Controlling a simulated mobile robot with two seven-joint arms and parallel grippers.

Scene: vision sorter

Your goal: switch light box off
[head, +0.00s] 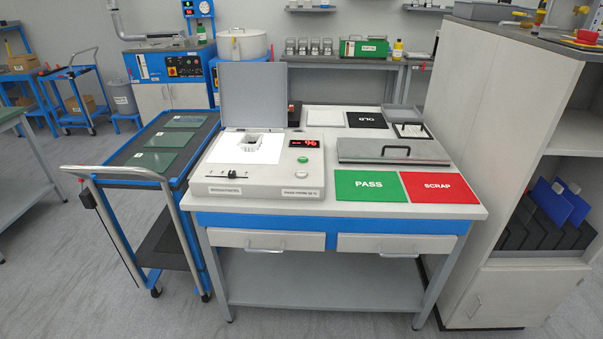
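The light box (225,186) stands on the left half of the workbench, with its grey lid (253,96) raised upright at the back. A red number display (306,143) is lit and seems to read 96. A green button (303,159) and a white button (302,174) sit below it at the right. A slider (235,174) is on the front left of the top. Neither of my grippers is in view.
Right of the box are a green PASS mat (369,196), a red SCRAP mat (439,195) and a flat grey lidded case (365,151) with a black handle. A blue cart (118,170) stands close at the left, a tall cabinet (480,150) at the right.

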